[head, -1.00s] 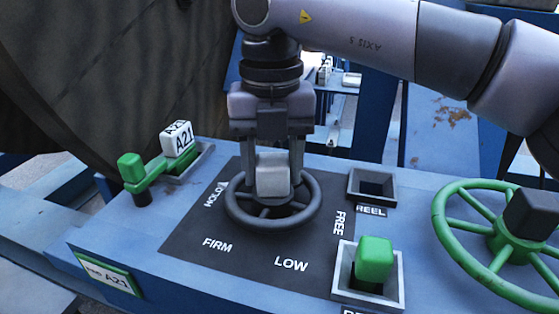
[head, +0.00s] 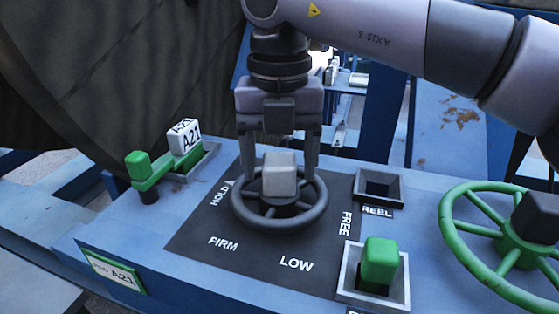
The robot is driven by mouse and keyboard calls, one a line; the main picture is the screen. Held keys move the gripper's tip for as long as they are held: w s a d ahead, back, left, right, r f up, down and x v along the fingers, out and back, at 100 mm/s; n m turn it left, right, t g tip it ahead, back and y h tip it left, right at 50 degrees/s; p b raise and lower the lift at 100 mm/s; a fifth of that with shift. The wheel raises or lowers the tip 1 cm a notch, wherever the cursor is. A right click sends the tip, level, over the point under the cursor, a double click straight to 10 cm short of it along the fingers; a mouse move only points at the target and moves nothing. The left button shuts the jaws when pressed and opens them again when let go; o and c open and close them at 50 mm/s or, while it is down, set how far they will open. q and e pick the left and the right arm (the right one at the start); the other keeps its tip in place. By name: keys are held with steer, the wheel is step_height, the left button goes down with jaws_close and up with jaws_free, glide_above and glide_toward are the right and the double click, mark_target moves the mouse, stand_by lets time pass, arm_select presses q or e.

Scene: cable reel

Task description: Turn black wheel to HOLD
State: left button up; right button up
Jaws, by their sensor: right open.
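The black wheel (head: 279,218) lies flat on a dark panel (head: 200,246) lettered HOLD, FIRM, LOW and FREE. A pale grey block (head: 280,175) stands at its hub. A small white mark shows beside the word HOLD (head: 219,194), at the wheel's left; I cannot tell if it belongs to the wheel. My right gripper (head: 280,170) points down over the wheel and is open. Its fingers stand on either side of the grey block, with a gap visible to each side. The fingertips are partly hidden behind the wheel's block and rim. My left gripper is not in view.
A green wheel (head: 452,233) with a black hub block stands at right. A green knob (head: 380,259) sits in a square frame, with an empty REEL socket (head: 380,186) behind it. A green lever (head: 146,172) and a white A21 block (head: 185,140) are at left.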

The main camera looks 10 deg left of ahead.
step_height(320, 180, up, 7)
steer(key=shift+f, duration=0.15)
steer(key=shift+s, duration=0.1)
stand_by(0.3)
